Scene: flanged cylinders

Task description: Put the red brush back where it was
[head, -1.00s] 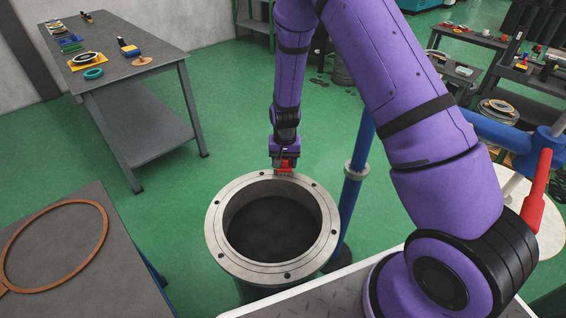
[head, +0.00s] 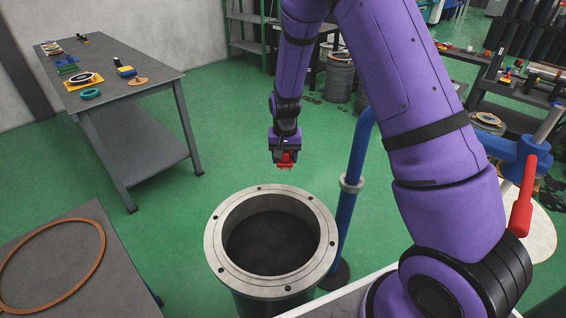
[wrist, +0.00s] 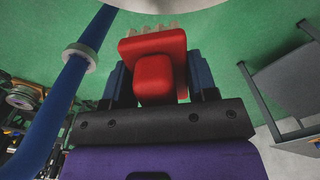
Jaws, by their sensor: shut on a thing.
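My gripper (head: 285,158) is shut on the red brush (head: 286,160) and holds it in the air just beyond the far rim of the flanged cylinder (head: 219,214). In the wrist view the red brush (wrist: 152,72) sits between the blue fingers, with pale bristles at its far end. The cylinder stands upright, with a grey bolted flange and a dark inside. Where the brush was before cannot be told from these frames.
A grey workbench (head: 150,93) with small tools and rings stands at the left. A nearer table (head: 110,285) holds a large brown ring (head: 101,252). A blue pipe (head: 346,215) rises right of the cylinder. Green floor between bench and cylinder is clear.

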